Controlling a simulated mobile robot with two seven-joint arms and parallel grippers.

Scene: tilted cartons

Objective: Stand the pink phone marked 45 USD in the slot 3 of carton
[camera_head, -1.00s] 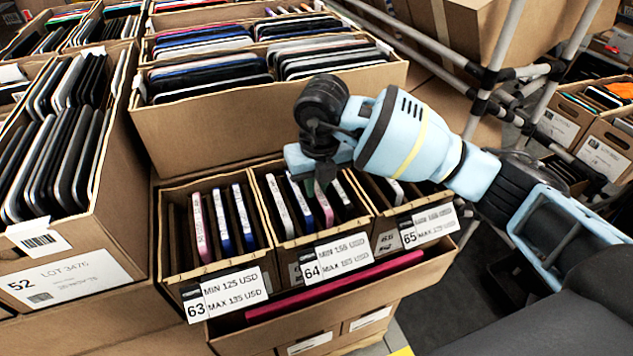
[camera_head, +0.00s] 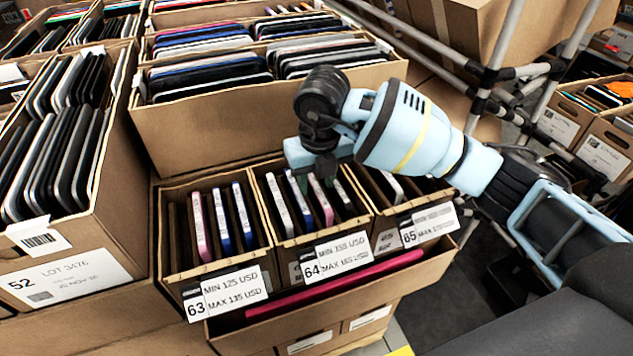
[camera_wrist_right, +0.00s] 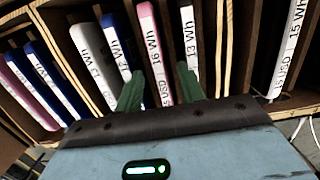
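A pink phone with a white edge (camera_head: 322,203) stands tilted in the middle carton, labelled 64 (camera_head: 290,247). In the right wrist view this pink phone (camera_wrist_right: 153,45) shows "16 Wh" and part of a USD mark; its price is not fully readable. My right gripper (camera_head: 318,178) is over this carton. In the wrist view its two green fingers (camera_wrist_right: 159,88) are apart, one on each side of the pink phone, with no clear contact visible. Another pink phone (camera_head: 200,228) stands in carton 63 (camera_head: 173,285), its mark unreadable here. My left gripper is not in view.
Blue- and white-edged phones stand beside the pink ones, between thin cardboard dividers. Carton 65 (camera_head: 388,243) is at the right. A long pink item (camera_head: 340,283) lies in the front tray. A large box of devices (camera_head: 200,125) rises behind, and box 52 (camera_head: 125,230) stands left.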

